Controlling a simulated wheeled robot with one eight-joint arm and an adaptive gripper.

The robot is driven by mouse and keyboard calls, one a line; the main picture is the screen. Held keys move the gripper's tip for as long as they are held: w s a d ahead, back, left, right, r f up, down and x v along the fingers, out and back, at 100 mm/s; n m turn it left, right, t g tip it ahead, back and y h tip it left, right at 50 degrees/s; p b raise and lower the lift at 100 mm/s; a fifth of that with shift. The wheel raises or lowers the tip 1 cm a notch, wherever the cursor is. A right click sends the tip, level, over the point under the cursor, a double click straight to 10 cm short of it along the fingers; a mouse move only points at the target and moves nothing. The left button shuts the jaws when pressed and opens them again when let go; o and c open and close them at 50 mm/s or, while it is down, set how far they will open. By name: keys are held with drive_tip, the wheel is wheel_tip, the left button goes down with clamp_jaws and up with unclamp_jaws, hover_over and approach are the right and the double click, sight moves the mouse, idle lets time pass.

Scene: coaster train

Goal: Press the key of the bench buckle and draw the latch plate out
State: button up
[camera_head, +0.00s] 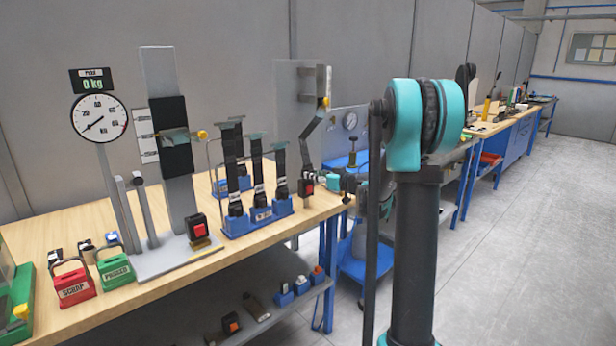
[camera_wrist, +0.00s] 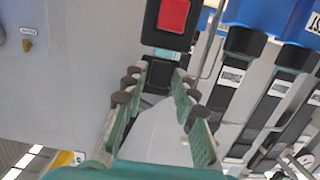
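The bench buckle (camera_head: 307,187) is a black block with a red key, at the right end of the wooden bench. In the wrist view the buckle (camera_wrist: 168,40) is at the top, with its red key (camera_wrist: 173,15) facing me. A short strip of the metal latch plate (camera_wrist: 163,53) shows at its mouth, with a black part below it. A dark strap (camera_head: 307,142) runs up from the buckle in the head view. My gripper (camera_wrist: 160,72) is open, its fingers spread either side of the black part; I cannot tell whether they touch it. In the head view my gripper (camera_head: 328,180) is right beside the buckle.
A blue rack (camera_head: 262,222) of belts stands close left of the buckle. Further left are a test stand with another red-key buckle (camera_head: 199,228), a dial (camera_head: 99,118), a red scrap box (camera_head: 73,284) and a green passed box (camera_head: 115,268). The aisle floor at right is clear.

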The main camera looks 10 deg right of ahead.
clamp_jaws()
